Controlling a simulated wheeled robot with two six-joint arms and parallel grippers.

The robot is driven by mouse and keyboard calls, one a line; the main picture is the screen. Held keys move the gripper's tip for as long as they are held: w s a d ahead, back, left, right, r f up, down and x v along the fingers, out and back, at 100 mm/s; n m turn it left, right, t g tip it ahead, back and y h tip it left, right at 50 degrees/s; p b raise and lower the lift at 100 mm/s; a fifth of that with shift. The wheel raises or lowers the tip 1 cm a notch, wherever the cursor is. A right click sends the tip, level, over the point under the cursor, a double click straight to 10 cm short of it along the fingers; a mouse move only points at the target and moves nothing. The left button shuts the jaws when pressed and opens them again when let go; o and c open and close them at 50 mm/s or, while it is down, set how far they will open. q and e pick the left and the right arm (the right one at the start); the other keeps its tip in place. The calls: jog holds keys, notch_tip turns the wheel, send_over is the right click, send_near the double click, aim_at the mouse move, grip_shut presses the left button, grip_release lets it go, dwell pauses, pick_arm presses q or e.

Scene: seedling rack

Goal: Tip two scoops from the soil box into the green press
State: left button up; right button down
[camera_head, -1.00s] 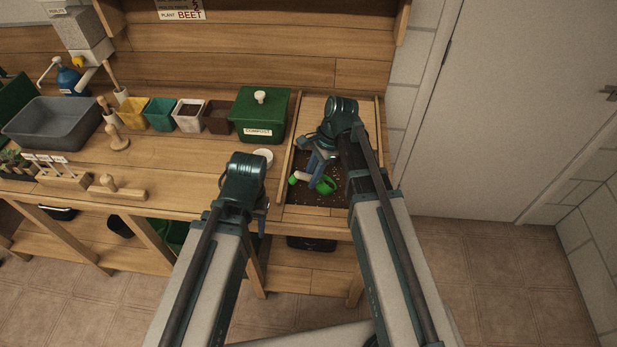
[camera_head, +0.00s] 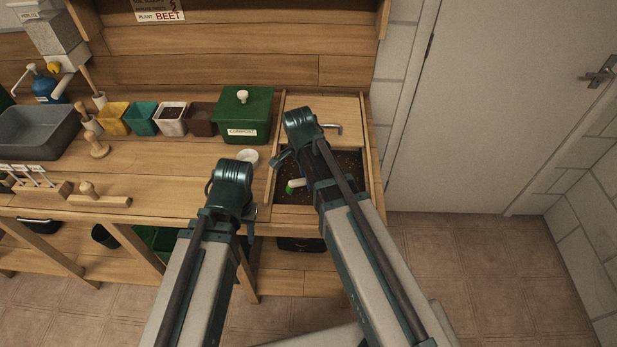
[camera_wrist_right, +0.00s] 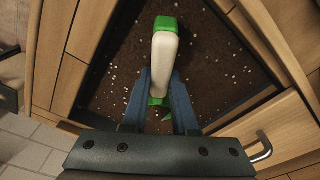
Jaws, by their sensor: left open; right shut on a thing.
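The soil box (camera_head: 278,212) is a wooden-walled bin of dark soil with pale specks, right of the lidded green box. My right gripper (camera_wrist_right: 160,76) is shut on the scoop, over the soil. The scoop's cream handle (camera_wrist_right: 163,58) has a green end cap and lies between the fingers. A bit of green shows past the fingers; the scoop's bowl and any load are mostly hidden. In the head view the scoop's handle (camera_head: 301,182) shows beside my right arm. My left gripper (camera_head: 251,222) hangs open near the bench's front edge. I cannot identify the green press for sure.
A green box labelled compost (camera_head: 243,115), a white round dish (camera_head: 248,158) and yellow, teal, white and brown pots (camera_head: 201,120) line the bench. A grey tub (camera_head: 38,132) stands left. A metal handle (camera_head: 332,127) is behind the soil.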

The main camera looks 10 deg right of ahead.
jog(key=shift+s+a+r+t+h+p, duration=0.15)
jog(key=shift+a+r+h+p, duration=0.4)
jog(key=shift+r+p, duration=0.7)
jog(key=shift+s+a+r+t+h+p, duration=0.15)
jog(key=shift+a+r+h+p, duration=0.55)
jog(key=shift+r, duration=0.95)
jog(key=shift+s+a+r+t+h+p, duration=0.15)
jog(key=shift+a+r+h+p, duration=0.25)
jog(key=shift+r+p, duration=0.95)
jog(key=shift+r, duration=0.1)
jog(key=c, duration=1.2)
grip_release()
jog(key=shift+c, duration=0.2)
grip_shut()
jog(key=shift+a, duration=0.15)
